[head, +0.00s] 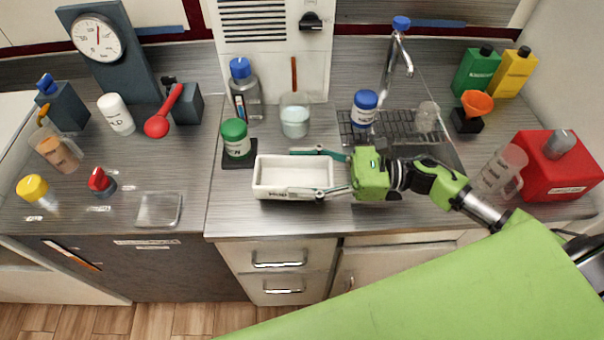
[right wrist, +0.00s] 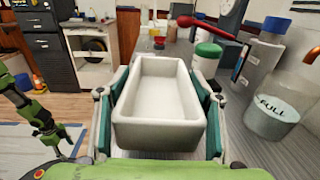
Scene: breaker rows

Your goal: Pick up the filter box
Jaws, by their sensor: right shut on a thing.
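The filter box is the white, open-topped, empty rectangular tray (head: 294,193) near the front edge of the counter in the head view. It fills the middle of the right wrist view (right wrist: 158,136). My right gripper (head: 320,171) is shut on it, with a teal-padded finger along each long side. The box looks level; whether it touches the counter or is just above it I cannot tell. In the right wrist view a green and black part of my left arm (right wrist: 38,115) shows at the left edge; its finger state is unclear.
A green-capped jar (head: 236,139) stands on a dark pad just left of the box. A beaker of liquid (head: 295,116) and a blue-capped jar (head: 364,108) stand behind it. The sink tap (head: 397,50) rises at the back.

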